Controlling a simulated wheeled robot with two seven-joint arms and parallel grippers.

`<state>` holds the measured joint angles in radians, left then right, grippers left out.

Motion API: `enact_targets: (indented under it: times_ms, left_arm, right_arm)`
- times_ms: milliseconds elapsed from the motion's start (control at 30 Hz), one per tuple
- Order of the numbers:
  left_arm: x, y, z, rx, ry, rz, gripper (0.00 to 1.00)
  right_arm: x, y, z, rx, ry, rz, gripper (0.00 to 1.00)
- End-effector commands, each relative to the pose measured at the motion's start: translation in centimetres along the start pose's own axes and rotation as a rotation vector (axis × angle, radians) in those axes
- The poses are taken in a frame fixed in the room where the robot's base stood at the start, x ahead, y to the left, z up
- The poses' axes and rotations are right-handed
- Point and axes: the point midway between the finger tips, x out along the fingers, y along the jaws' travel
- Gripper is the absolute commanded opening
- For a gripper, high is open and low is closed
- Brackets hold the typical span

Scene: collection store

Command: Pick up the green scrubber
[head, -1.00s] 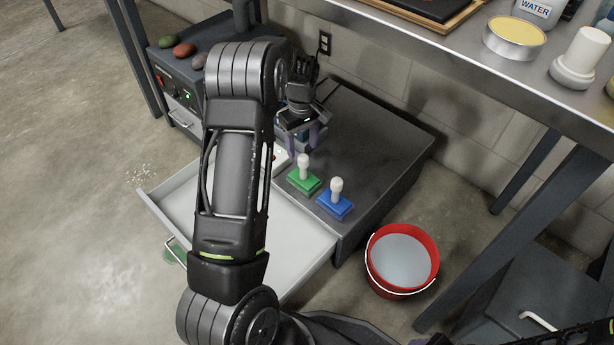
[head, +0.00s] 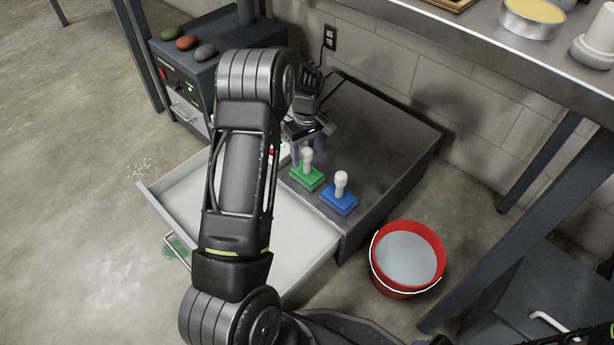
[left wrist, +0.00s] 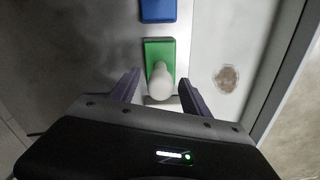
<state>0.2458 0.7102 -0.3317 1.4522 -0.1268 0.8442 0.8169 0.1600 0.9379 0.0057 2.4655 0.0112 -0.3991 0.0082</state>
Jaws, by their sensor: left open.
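The green scrubber (head: 307,178) has a green block base and a white knob handle. It stands upright on the dark cabinet top next to the open drawer. In the left wrist view the green scrubber (left wrist: 157,54) lies ahead, its white knob between the two finger lines. My left gripper (head: 309,149) is open, just behind and above the scrubber in the head view; my arm partly hides the area beside it. Its dark fingers (left wrist: 160,88) show either side of the knob in the left wrist view, with no clear contact. My right gripper is not in view.
A blue scrubber (head: 339,198) stands close to the right of the green one. The pale drawer (head: 310,248) is pulled open under my arm. A red bucket (head: 377,275) stands on the floor at right. Stones (head: 187,42) lie on a box behind, and a metal table (head: 480,45) overhangs at upper right.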

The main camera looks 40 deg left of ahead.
Motion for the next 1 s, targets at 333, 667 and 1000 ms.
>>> enact_targets:
  times_ms: [333,667,1000]
  left_arm:
    - [1.37,-0.01,0.01,0.0,-0.001,0.0,0.55]
    - [1.35,-0.01,0.01,0.0,0.0,0.0,0.55]
    - [1.35,-0.01,0.01,0.0,0.0,0.0,0.33]
  right_arm:
    - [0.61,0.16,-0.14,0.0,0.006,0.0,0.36]
    - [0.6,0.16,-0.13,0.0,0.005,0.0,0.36]
    - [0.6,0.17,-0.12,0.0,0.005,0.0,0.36]
